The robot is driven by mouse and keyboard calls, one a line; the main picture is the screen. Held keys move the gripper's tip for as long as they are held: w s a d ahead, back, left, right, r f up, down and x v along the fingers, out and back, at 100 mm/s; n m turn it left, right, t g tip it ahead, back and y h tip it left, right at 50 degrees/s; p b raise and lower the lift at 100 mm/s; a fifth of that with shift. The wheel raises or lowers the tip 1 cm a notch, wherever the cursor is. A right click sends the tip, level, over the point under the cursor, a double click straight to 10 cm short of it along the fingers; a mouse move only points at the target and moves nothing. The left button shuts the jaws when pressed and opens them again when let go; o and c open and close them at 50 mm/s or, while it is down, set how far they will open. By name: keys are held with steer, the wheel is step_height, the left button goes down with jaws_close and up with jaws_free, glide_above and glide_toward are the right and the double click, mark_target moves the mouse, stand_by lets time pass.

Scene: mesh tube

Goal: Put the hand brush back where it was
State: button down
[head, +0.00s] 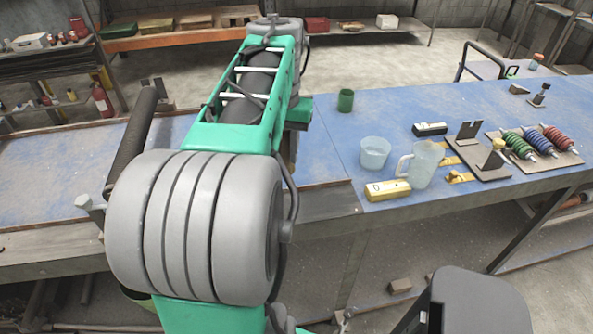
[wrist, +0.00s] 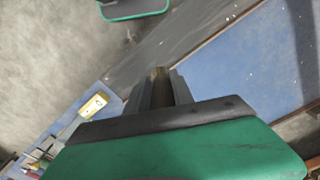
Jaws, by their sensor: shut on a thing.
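In the wrist view my gripper (wrist: 158,92) is shut on a brown thing (wrist: 158,74), held between its two grey fingers. Only a small part of it shows; I take it to be the hand brush. Below the fingers lie a dark strip and my green wrist housing, which cover the rest. The fingers point over the dark front edge strip of the blue workbench (wrist: 238,62). How high the held thing is above the bench I cannot tell. In the head view my arm hides the gripper and the held thing.
On the bench (head: 330,133) to the right stand a green cup (head: 346,100), a clear tub (head: 375,153), a clear jug (head: 424,165), a yellow meter (head: 387,190), a dark meter (head: 430,129) and a board with coloured coils (head: 555,158). The bench's left part looks mostly clear.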

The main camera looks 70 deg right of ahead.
steer(key=s+d+f+m+p, duration=0.1)
steer(key=s+d+f+p, duration=0.2)
steer(key=d, duration=0.7)
steer(key=shift+w+d+f+p, duration=0.1)
steer(key=shift+d+f+p, duration=0.25)
steer(key=shift+d+f, duration=0.8)
steer(key=shift+d+f+p, duration=0.3)
steer(key=shift+d+f, duration=0.1)
steer(key=shift+f, duration=1.6)
steer(key=shift+w+d+f+p, duration=0.1)
steer(key=shift+d+f+p, duration=0.25)
steer(key=shift+d+f, duration=0.8)
steer(key=shift+a+f, duration=0.45)
steer(key=shift+f, duration=0.05)
steer(key=c, duration=1.1)
jaws_free()
